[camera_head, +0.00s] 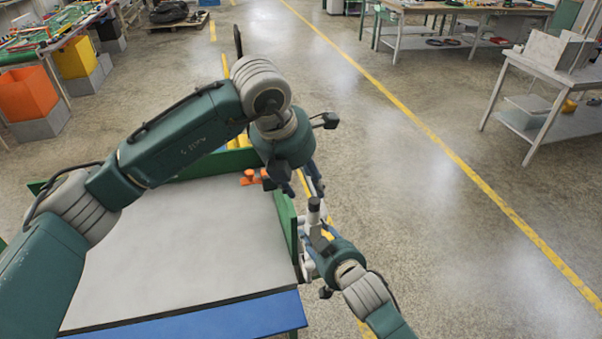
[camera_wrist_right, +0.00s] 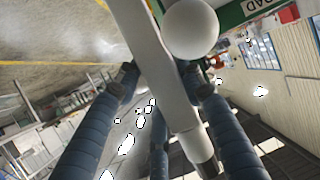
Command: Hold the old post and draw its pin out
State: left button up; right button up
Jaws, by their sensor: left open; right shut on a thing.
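The old post appears to be the pale grey bar (camera_wrist_right: 150,45) running between my right gripper's fingers in the right wrist view, with a white ball-shaped part (camera_wrist_right: 190,28) beside it. My right gripper (camera_wrist_right: 160,78) is shut on this bar. In the head view, my right gripper (camera_head: 312,258) is beside the bench's right edge, largely behind its own wrist. A dark-topped upright piece (camera_head: 314,208) stands just above it; I cannot tell whether this is the pin. My left gripper (camera_head: 298,182) is open, fingers pointing down, just above that piece and apparently apart from it.
The bench (camera_head: 180,245) has a bare grey top, green side rails and a blue front edge. Orange parts (camera_head: 255,177) sit at its far right corner, partly behind my left gripper. Open floor lies to the right, with a grey workbench (camera_head: 550,70) farther off.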

aim_at(314, 200)
pick_arm(q)
jog(key=x, duration=0.8)
jog(key=shift+w+f, duration=0.1)
jog(key=shift+f, duration=0.1)
jog(key=shift+d, duration=0.1)
grip_shut()
